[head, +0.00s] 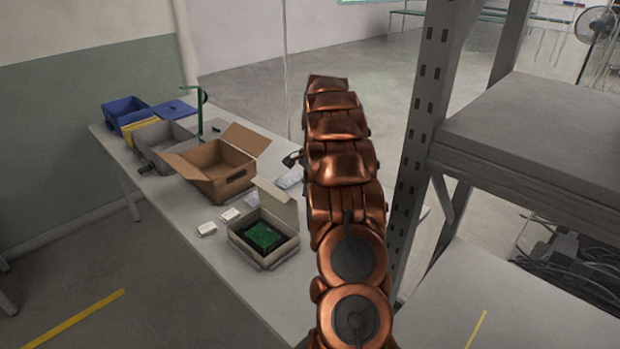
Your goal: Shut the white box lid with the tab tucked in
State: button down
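The white box (282,252) stands on the table in the head view, near its front right edge. Its lid (276,203) stands open and upright at the back of the box. A green circuit board (263,236) in a dark frame lies inside. I cannot make out the lid's tab clearly. My copper arm rises to the right of the box. A small dark part that looks like my gripper (292,158) shows left of the arm, above and beyond the lid and apart from it. Its fingers are too small and partly hidden to read.
An open brown cardboard box (232,186) stands behind the white box. Small white packets (207,229) lie to its left, and clear bags (290,178) to its right. Grey (150,157) and blue (120,110) bins stand farther back. A metal shelf rack (540,130) stands close on the right.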

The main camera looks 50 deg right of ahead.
aim_at(290, 204)
jog(key=shift+a+f+p, duration=0.25)
jog(key=shift+a+p, duration=0.1)
jog(key=shift+a, duration=0.7)
jog(key=shift+a+f+p, duration=0.2)
jog(key=shift+a+p, duration=0.15)
jog(key=shift+a, duration=0.65)
jog(key=a+h+b, duration=0.1)
jog(key=b, duration=0.1)
jog(key=a+h+b, duration=0.1)
jog(key=a+h, duration=0.1)
jog(key=shift+w+a+f+b, duration=0.1)
jog(key=shift+a+f+b, duration=0.1)
jog(key=shift+b, duration=0.2)
jog(key=a+f+h+b, duration=0.2)
jog(key=a+b, duration=0.1)
jog(key=b, duration=0.3)
jog(key=a+f+h+b, duration=0.3)
jog(key=b, duration=0.3)
jog(key=a+f+h+b, duration=0.3)
jog(key=b, duration=0.3)
jog(key=shift+w+a+b, duration=0.1)
jog(key=shift+a+b, duration=0.2)
jog(key=shift+b, duration=0.05)
